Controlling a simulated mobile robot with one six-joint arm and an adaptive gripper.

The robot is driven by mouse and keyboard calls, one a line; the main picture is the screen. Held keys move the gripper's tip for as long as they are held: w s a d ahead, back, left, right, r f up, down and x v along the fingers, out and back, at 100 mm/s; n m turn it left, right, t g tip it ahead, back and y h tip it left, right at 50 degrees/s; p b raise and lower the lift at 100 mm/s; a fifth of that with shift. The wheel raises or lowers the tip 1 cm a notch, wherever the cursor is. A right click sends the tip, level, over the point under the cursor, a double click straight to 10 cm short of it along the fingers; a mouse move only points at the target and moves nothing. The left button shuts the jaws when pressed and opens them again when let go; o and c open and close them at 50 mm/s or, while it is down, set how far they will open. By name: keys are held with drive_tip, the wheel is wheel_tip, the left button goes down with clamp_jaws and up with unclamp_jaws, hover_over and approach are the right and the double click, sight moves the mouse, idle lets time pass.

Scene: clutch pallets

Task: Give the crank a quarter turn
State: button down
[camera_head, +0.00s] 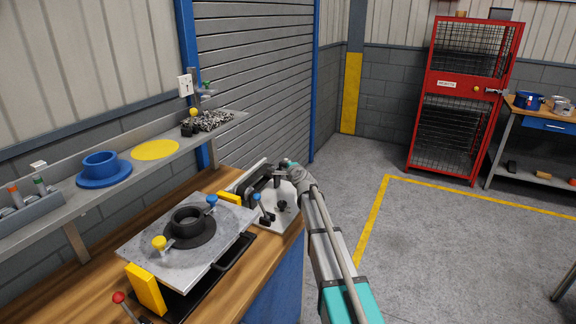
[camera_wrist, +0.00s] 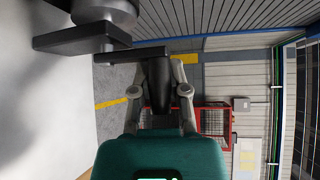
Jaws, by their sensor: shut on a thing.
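The crank has a flat black arm and a black upright handle (camera_wrist: 158,78) in the wrist view. Its arm runs left toward a grey round hub (camera_wrist: 105,10) at the top. My gripper (camera_wrist: 160,92) has one finger on each side of the handle and is shut on it. In the head view my gripper (camera_head: 288,166) is at the far end of the wooden bench (camera_head: 255,290), beside a light fixture plate (camera_head: 284,214) with dark parts. The crank is too small and partly hidden there to read its angle.
A grey pallet plate (camera_head: 142,245) with a black ring (camera_head: 188,222) stands on the bench nearer me. A shelf above holds a blue flanged ring (camera_head: 102,168) and a yellow disc (camera_head: 155,150). A red mesh cabinet (camera_head: 455,105) stands beyond open floor.

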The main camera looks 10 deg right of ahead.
drive_tip(key=shift+w+d+m+g+p, duration=0.1)
drive_tip(key=shift+w+m+g+p, duration=0.1)
drive_tip(key=shift+m+g+p, duration=0.25)
drive_tip(key=m+g+p, duration=0.1)
drive_tip(key=p, duration=0.1)
drive_tip(key=w+m+g+p, duration=0.1)
drive_tip(key=g+p, duration=0.1)
drive_tip(key=shift+w+d+f+y, duration=0.15)
drive_tip(key=shift+d+f+y, duration=0.2)
drive_tip(key=shift+d+y, duration=0.05)
drive_tip(key=g, duration=0.1)
drive_tip(key=f+m+g+y+p, duration=0.1)
drive_tip(key=m+g, duration=0.1)
drive_tip(key=shift+w+d+f, duration=0.3)
drive_tip(key=shift+w+f, duration=0.1)
wheel_tip(320, 180, down, 2)
drive_tip(key=m+g+y, duration=0.2)
drive_tip(key=g, duration=0.1)
drive_tip(key=shift+w, duration=0.1)
drive_tip(key=shift+f+m+g+y+b, duration=0.45)
drive_tip(key=shift+g+y+b, duration=0.15)
drive_tip(key=shift+g, duration=0.15)
drive_tip(key=shift+s+a+m+g+y, duration=0.1)
drive_tip(key=shift+s+m+g+y, duration=0.1)
drive_tip(key=shift+m+g+y, duration=0.15)
